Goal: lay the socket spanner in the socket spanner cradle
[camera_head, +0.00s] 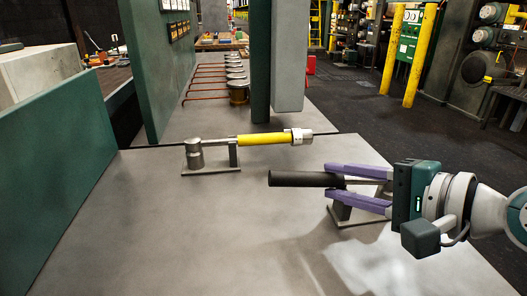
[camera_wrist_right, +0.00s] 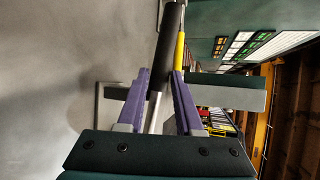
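My right gripper (camera_head: 335,181), with purple fingers, is shut on a tool with a black handle (camera_head: 300,179) and a silver shaft. The handle points left, clear of the surface; the shaft runs back between the fingers. It also shows in the right wrist view (camera_wrist_right: 168,45). The far end of this tool is hidden, so I cannot tell whether it is the socket spanner. A grey stand (camera_head: 358,217) is partly hidden beneath this gripper. Another grey stand (camera_head: 212,170), farther left, bears a yellow-handled tool (camera_head: 262,139) lying level. My left gripper is not in view.
A green panel (camera_head: 50,180) borders the grey worktop (camera_head: 190,235) at left. A green post (camera_head: 260,65) and a grey post (camera_head: 290,55) rise behind the yellow-handled tool. The front middle of the worktop is clear.

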